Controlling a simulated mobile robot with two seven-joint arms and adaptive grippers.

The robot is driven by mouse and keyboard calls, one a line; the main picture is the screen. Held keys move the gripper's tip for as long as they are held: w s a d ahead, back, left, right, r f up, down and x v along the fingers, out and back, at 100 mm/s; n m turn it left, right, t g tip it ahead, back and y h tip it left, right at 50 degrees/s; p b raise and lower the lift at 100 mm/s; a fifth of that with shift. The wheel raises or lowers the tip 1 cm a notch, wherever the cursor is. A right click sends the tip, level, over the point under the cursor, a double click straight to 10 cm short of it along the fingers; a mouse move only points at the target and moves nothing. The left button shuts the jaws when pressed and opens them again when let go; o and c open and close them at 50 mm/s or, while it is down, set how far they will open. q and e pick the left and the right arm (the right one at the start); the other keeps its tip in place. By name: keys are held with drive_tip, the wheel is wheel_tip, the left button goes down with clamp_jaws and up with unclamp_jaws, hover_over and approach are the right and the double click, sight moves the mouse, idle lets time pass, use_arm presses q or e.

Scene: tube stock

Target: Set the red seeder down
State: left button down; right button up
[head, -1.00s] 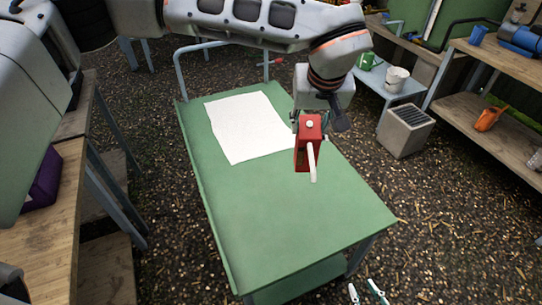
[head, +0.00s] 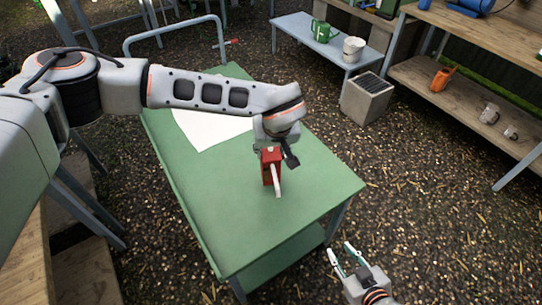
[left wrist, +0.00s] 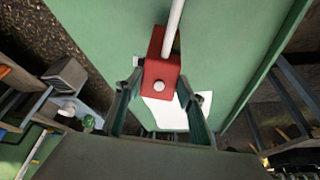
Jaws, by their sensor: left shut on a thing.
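The red seeder (head: 268,172), a red box with a white spout, is held by my left gripper (head: 271,150) over the green cart top. In the left wrist view the seeder (left wrist: 162,72) sits between the two fingers of my left gripper (left wrist: 158,85). I cannot tell whether its underside touches the green top. The green cart (head: 215,215) has a bare surface around the seeder. My right gripper (head: 342,254) is at the bottom of the head view, beyond the cart's near right corner, with its fingers apart and empty.
A white sheet (head: 205,131) lies on the cart's far part, partly hidden by my left arm. A low bench (head: 300,35) with a green can (head: 322,31) and pale pot (head: 353,48) stands behind. A grey block (head: 367,97) and wooden shelving (head: 450,100) are right.

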sight(271, 156)
use_arm(q)
drive_tip(key=shift+f, duration=1.55)
drive_tip(key=shift+f, duration=0.15)
drive_tip(key=c, duration=1.3)
unclamp_jaws()
drive_tip(key=shift+r, duration=0.4)
drive_tip(key=v, duration=1.1)
drive_tip(key=shift+s+r, duration=0.15)
drive_tip(key=shift+r, duration=0.1)
